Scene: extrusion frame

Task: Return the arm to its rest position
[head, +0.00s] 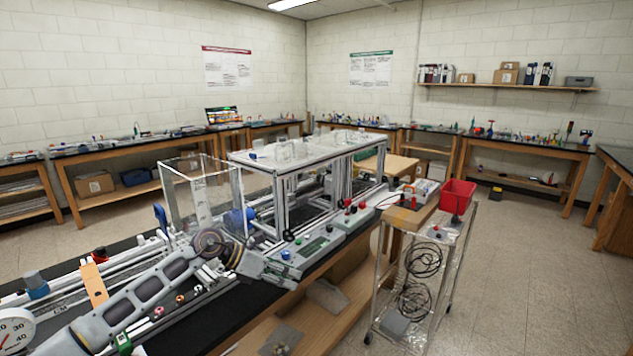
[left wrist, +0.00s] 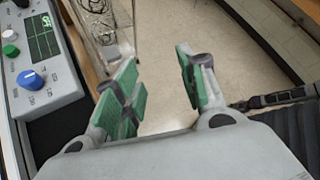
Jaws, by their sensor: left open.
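My left arm comes in from the lower left in the head view and reaches over the black bench. My left gripper (head: 287,270) is at its end, near the front edge of the bench and in front of the extrusion frame (head: 281,205). In the left wrist view, the left gripper (left wrist: 160,82) has its two green-padded fingers apart, with only floor showing between them. It holds nothing. My right gripper is not in view.
A control box (left wrist: 38,60) with knobs and a small screen is close to the gripper. A wire cart (head: 420,262) with a red bin (head: 457,196) stands right of the bench. A clear box (head: 196,190) stands left of the frame. Open floor (head: 530,270) lies at right.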

